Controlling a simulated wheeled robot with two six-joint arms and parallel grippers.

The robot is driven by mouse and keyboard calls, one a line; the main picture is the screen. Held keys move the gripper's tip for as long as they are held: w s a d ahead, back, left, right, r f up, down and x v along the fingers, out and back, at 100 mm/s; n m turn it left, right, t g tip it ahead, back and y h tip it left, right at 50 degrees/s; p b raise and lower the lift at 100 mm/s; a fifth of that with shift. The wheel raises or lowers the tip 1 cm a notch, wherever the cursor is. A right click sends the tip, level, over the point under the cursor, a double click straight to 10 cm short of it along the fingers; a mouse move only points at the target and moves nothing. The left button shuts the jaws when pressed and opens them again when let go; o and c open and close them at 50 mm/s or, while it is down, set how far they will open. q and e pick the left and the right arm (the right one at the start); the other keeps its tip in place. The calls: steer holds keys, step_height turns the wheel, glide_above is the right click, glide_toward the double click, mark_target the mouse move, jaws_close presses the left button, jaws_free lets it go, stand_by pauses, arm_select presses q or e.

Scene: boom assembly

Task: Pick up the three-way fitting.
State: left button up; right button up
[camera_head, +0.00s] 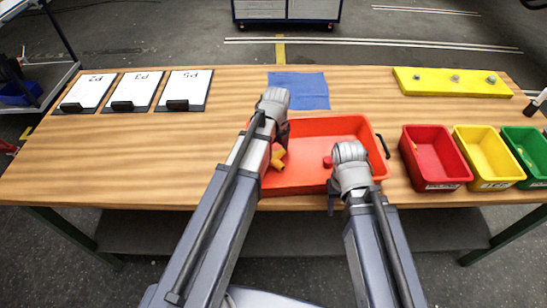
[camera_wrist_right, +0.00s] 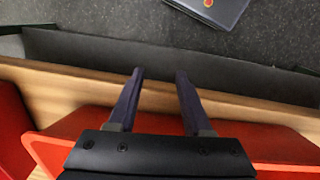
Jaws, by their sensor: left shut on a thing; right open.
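The yellow three-way fitting (camera_head: 277,158) shows just beside my left arm, over the left part of the orange-red tray (camera_head: 312,126). It is partly hidden by the arm. My left gripper (camera_head: 281,138) is shut on it, though the fingers are mostly hidden and small in the head view. I cannot tell how far the fitting is above the tray floor. My right gripper (camera_wrist_right: 160,74) is open and empty in the right wrist view, with its two dark fingers apart above the table's front edge. In the head view its wrist is over the tray's right front part.
A small red part (camera_head: 328,161) lies in the tray. Red (camera_head: 436,159), yellow (camera_head: 488,158) and green (camera_head: 529,155) bins stand to the right. A blue mat (camera_head: 303,88), a yellow board (camera_head: 452,82) and clipboards (camera_head: 135,91) lie behind. The left tabletop is clear.

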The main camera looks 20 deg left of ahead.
mark_target(276, 153)
arm_select(q)
step_height(276, 153, up, 10)
steer(key=p, duration=1)
